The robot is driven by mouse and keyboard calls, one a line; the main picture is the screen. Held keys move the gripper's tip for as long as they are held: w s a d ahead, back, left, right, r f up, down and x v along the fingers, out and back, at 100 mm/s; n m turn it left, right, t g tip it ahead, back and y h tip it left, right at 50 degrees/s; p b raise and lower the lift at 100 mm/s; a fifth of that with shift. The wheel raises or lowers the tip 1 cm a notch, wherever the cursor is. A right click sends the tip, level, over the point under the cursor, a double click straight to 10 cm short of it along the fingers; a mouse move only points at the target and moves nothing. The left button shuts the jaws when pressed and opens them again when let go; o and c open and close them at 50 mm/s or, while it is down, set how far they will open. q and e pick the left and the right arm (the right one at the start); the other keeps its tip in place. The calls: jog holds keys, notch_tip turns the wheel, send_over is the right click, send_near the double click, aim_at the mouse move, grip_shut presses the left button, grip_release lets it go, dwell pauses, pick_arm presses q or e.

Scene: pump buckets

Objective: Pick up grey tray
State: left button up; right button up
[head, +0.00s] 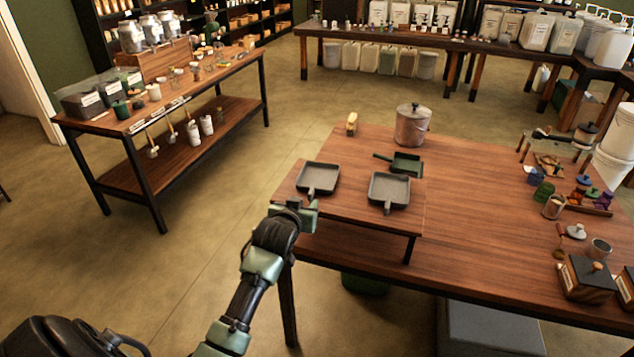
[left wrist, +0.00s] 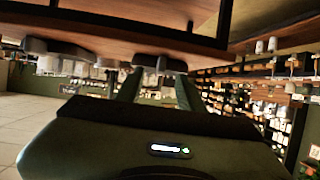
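Two square dark grey trays with short handles lie on a low wooden stand (head: 350,215) on the table. The left grey tray (head: 318,178) and the right grey tray (head: 389,189) both have handles toward the front. My left gripper (head: 308,207) is at the stand's front left edge, just in front of the left tray's handle; contact cannot be told. In the left wrist view its two green fingers (left wrist: 158,88) are apart, with a dark grey shape just beyond them, partly hidden. My right gripper is not in view.
A green scoop-like pan (head: 405,163) lies behind the trays. A lidded metal pot (head: 411,126) and a small brush-like item (head: 352,124) stand at the table's back. Jars and boxes crowd the table's right side. The middle of the table (head: 470,215) is clear.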

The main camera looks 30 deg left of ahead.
aim_at(310, 195)
pick_arm(q)
jog(key=shift+r+p+x, duration=0.1)
jog(key=shift+p+x, duration=0.3)
jog(key=shift+x, duration=1.45)
jog(key=shift+r+p+x, duration=0.15)
jog(key=shift+p+x, duration=0.2)
jog(key=shift+x, duration=1.55)
grip_shut()
